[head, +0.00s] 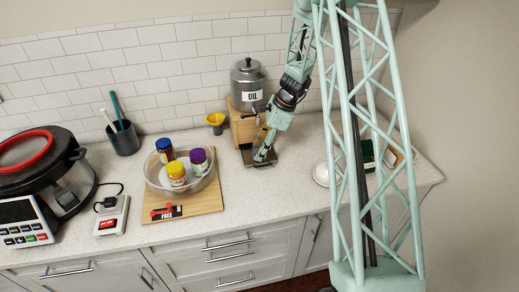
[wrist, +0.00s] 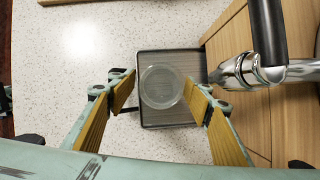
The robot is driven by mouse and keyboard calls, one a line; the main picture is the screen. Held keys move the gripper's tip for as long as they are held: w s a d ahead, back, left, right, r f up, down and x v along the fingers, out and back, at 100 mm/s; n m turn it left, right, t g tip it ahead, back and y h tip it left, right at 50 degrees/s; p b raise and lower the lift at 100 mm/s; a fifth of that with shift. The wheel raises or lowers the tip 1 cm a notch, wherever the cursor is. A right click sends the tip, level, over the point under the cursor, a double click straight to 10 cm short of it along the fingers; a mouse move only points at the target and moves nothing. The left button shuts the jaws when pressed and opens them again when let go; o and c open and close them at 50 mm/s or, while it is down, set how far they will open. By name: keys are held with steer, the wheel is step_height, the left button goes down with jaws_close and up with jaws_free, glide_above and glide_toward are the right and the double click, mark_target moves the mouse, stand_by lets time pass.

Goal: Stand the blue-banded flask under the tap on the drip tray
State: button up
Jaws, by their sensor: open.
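A clear round vessel, likely the flask (wrist: 162,87), stands on the dark drip tray (wrist: 180,122) in the wrist view, seen from above. No blue band is visible on it. My gripper (wrist: 164,92) is open, with one yellow-padded finger on each side of the vessel and gaps between. The metal tap (wrist: 262,70) comes in from the right; its tip ends close to the vessel's right side. In the head view my gripper (head: 264,150) is over the drip tray (head: 262,163) and hides most of the vessel. The tap sits on the OIL urn (head: 250,80).
The urn's wooden stand (wrist: 230,45) is close to the right finger. Left of the tray, a glass bowl (head: 190,187) with several jars sits on a wooden board (head: 207,198). A yellow funnel (head: 215,119) stands behind. The counter just left of the tray is clear.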

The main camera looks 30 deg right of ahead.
steer(key=shift+r, duration=0.15)
steer(key=v, duration=1.2)
stand_by(0.9)
